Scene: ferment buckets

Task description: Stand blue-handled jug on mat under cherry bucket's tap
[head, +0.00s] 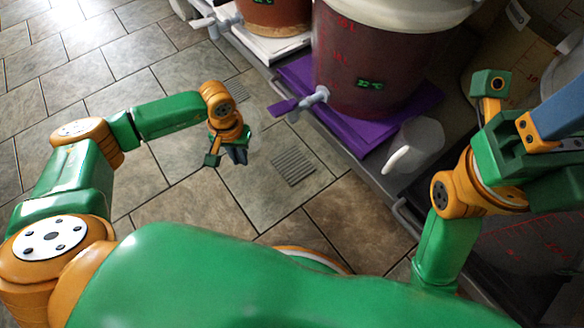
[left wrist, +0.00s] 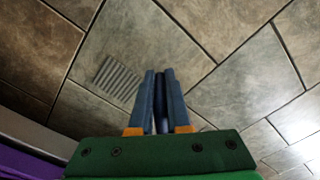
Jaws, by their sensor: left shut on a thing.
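A dark red bucket (head: 350,60) stands on a purple mat (head: 425,107). Its pale tap (head: 316,97) points left, with a purple piece at its end. I cannot tell for sure that this is the cherry bucket. A pale cup-like jug (head: 418,140) with a whitish handle is right of the mat. No blue-handled jug can be clearly made out. My left gripper (head: 238,155) is over the floor, left of the bucket and apart from it. In the left wrist view its fingers (left wrist: 160,100) close on a narrow dark blue thing (left wrist: 160,102). My right gripper is partly cut off at the right; one blue finger (head: 556,95) shows.
A brown-orange bucket (head: 275,14) with a tap stands on a white mat (head: 266,48) at the top. A beige container (head: 522,45) is at the upper right. The low shelf's metal edge (head: 345,152) borders the tiles. Open tiled floor (head: 130,70) with grates lies left.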

